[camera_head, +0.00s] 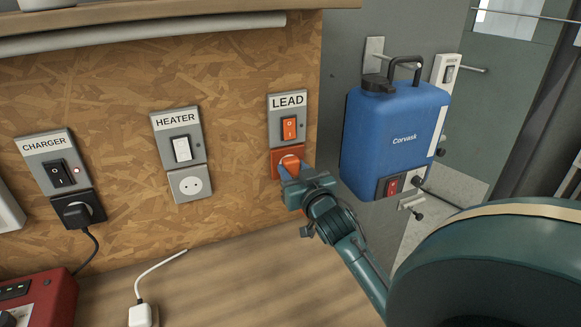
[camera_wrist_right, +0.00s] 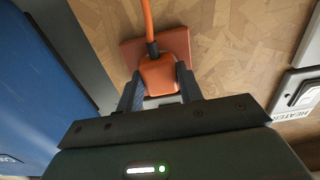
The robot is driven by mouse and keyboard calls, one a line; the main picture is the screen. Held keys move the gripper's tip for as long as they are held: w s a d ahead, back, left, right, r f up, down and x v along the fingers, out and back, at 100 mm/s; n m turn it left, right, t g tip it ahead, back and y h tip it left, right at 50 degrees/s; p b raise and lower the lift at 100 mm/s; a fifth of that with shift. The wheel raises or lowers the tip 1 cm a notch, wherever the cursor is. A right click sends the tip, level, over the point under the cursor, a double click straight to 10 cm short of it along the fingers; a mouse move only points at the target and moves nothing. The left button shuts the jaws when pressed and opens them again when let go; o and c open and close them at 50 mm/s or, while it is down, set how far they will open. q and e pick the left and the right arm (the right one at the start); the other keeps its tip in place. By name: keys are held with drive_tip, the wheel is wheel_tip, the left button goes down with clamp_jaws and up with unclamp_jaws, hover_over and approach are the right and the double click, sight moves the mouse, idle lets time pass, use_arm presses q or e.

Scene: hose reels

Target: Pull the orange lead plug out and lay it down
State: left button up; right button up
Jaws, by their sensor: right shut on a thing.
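The orange lead plug (camera_wrist_right: 157,76) sits at the orange socket (camera_wrist_right: 187,45) in the right wrist view, with its orange cord (camera_wrist_right: 147,20) leading off the top of the picture. My right gripper (camera_wrist_right: 158,88) is shut on the plug, one finger on each side. In the head view the right gripper (camera_head: 293,175) is at the orange socket (camera_head: 276,158) below the LEAD switch (camera_head: 289,128) and hides most of the plug. I cannot tell whether the plug is fully seated. My left gripper is not in view.
A blue Corvask container (camera_head: 393,135) hangs right of the socket. The HEATER socket (camera_head: 189,184) is empty; a black plug (camera_head: 77,212) is in the CHARGER socket. A white plug (camera_head: 140,314) with its cord and a red box (camera_head: 40,300) are on the wooden bench (camera_head: 215,285), which has clear room.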

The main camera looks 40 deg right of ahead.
clamp_jaws()
drive_tip(key=shift+p+v, duration=0.5)
drive_tip(key=shift+v, duration=0.95)
drive_tip(key=v, duration=0.3)
drive_tip(key=shift+p, duration=0.4)
